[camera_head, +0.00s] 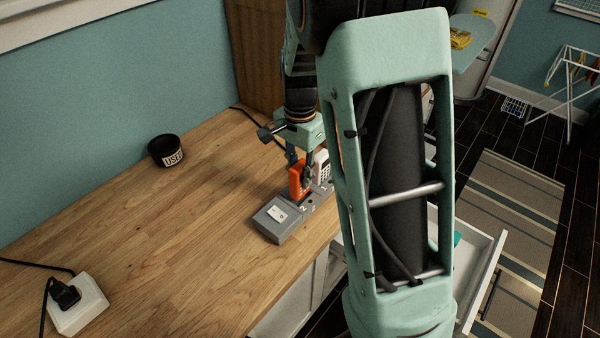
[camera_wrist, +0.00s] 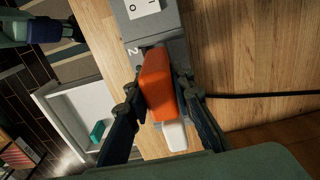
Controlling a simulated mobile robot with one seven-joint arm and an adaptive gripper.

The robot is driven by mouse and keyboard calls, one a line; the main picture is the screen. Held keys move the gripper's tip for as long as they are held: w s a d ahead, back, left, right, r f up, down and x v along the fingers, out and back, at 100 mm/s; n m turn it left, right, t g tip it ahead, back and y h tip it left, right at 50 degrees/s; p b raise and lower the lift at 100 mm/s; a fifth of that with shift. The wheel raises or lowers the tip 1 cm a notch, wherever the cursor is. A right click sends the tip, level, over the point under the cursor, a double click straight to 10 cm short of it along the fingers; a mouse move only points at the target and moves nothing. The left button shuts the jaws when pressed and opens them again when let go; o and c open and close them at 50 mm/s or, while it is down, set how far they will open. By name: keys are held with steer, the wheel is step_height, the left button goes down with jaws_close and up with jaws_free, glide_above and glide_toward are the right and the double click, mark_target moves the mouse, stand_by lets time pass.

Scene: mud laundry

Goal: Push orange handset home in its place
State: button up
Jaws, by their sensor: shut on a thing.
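The orange handset (camera_head: 296,181) stands upright at the slot marked 2 of a grey charging base (camera_head: 279,222) on the wooden worktop. My gripper (camera_head: 303,170) is above the base with its fingers on either side of the handset. In the wrist view the orange handset (camera_wrist: 158,86) lies between the two dark fingers of my gripper (camera_wrist: 160,95), which is shut on it. Its lower end is at the grey base (camera_wrist: 165,45); I cannot tell how deep it sits. A white handset (camera_head: 322,165) stands beside it on the base and shows partly in the wrist view (camera_wrist: 175,135).
A black cup (camera_head: 166,150) marked "USED" stands near the wall. A white power socket block (camera_head: 78,304) with a black plug is at the front left. An open white drawer (camera_head: 484,270) juts out below the worktop's right edge. The middle worktop is clear.

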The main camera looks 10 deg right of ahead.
steer(key=shift+f, duration=0.2)
steer(key=shift+f, duration=0.35)
steer(key=shift+f+b, duration=0.65)
steer(key=shift+f, duration=0.25)
stand_by(3.0)
steer(key=o, duration=1)
steer(key=shift+c, duration=0.5)
steer(key=shift+c, duration=1.4)
steer(key=shift+r, duration=0.15)
